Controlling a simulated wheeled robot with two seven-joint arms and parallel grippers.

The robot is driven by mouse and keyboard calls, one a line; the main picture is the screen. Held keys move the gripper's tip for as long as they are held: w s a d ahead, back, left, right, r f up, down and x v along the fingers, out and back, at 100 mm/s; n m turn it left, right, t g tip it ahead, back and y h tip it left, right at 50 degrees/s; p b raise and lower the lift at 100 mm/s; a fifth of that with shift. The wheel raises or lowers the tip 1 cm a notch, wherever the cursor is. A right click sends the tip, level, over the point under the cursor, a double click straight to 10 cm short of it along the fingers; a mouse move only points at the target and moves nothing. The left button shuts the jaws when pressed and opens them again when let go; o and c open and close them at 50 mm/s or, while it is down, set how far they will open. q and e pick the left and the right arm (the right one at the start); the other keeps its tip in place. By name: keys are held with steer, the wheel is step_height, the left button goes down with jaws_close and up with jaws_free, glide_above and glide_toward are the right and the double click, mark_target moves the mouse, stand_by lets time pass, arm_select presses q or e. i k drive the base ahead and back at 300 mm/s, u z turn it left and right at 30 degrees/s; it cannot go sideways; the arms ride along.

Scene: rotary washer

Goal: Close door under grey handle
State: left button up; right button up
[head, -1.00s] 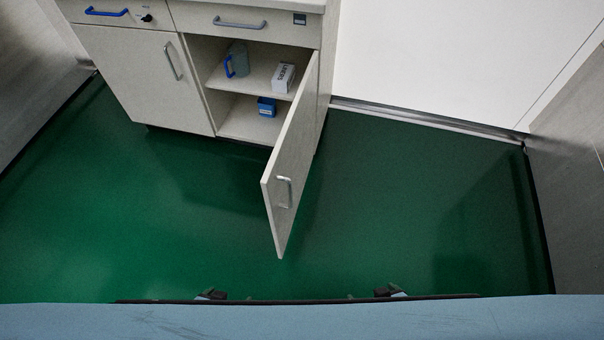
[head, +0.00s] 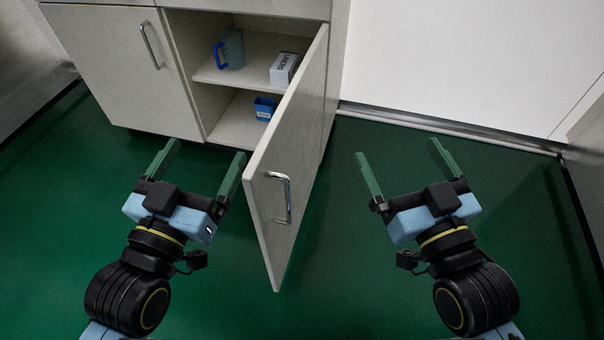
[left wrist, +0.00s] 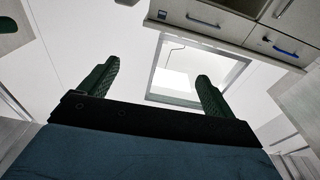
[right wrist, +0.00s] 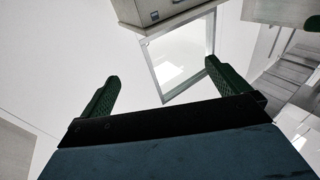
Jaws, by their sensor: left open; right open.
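The door (head: 296,130) of the right cabinet section stands wide open, swung out toward me with its hinge side at the right. A silver bar handle (head: 286,196) is on its outer face, near the free edge. The drawer's grey handle (left wrist: 203,21) shows in the left wrist view. My left gripper (head: 205,152) is open and empty, left of the door on its inner side; its right finger is close to the free edge, and contact cannot be told. My right gripper (head: 399,151) is open and empty, right of the door on its outer side, clear of it.
A jug (head: 232,50) and a white box (head: 284,68) stand on the upper shelf, and a blue container (head: 265,108) stands below. The left cabinet door (head: 115,60) is shut. Green floor (head: 350,255) is free around the door. A blue drawer handle (left wrist: 284,49) shows in the left wrist view.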

mark_target(278, 179)
steer(key=u, duration=1.7)
steer(key=k, duration=0.7)
steer(key=z, duration=1.55)
